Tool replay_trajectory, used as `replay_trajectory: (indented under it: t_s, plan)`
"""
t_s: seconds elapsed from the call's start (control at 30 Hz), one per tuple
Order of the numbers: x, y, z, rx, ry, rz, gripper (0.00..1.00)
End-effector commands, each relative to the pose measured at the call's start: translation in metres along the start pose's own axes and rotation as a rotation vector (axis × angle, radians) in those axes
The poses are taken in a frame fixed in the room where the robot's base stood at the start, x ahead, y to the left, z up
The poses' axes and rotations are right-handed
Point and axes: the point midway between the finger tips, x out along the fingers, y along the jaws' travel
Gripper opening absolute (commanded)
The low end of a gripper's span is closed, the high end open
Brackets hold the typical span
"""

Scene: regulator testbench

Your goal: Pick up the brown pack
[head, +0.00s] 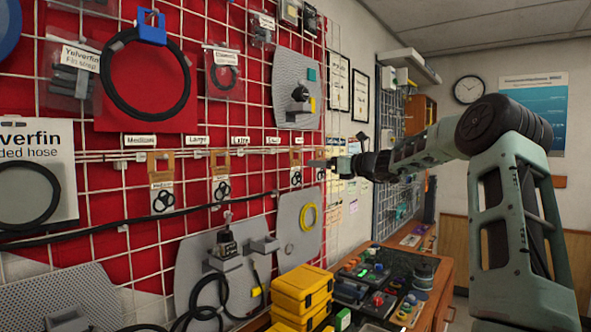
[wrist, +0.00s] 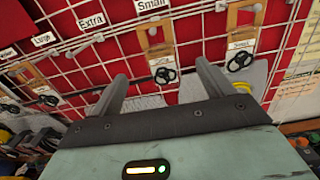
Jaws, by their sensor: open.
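Several brown packs with black rings on white cards hang on the red wall rack. In the head view one hangs at the left (head: 160,163), one beside it (head: 220,162), and one farther along (head: 296,159), just left of my gripper (head: 322,163). In the wrist view one brown pack (wrist: 156,45) hangs under the "Small" label, seen between the open fingers of my gripper (wrist: 161,70). Its black rings show just beyond the fingertips. Another brown pack (wrist: 242,25) hangs to the right. My gripper is empty; I cannot tell which pack is meant.
The white wire grid (head: 120,185) with hooks and hanging hoses runs along the wall close to my gripper. Grey perforated panels (head: 297,95) are fixed to it. Below are yellow cases (head: 302,285) and a cluttered wooden bench (head: 430,300).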

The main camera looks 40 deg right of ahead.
Motion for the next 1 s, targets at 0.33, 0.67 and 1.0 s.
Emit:
replay_trajectory:
  t_s: [0.33,0.67,1.0]
  plan:
    - [0.068,0.002,0.004,0.0,0.0,0.004,0.8]
    - [0.091,0.002,0.005,0.0,0.001,0.003,0.8]
    - [0.129,0.002,0.005,-0.002,0.002,0.001,0.8]
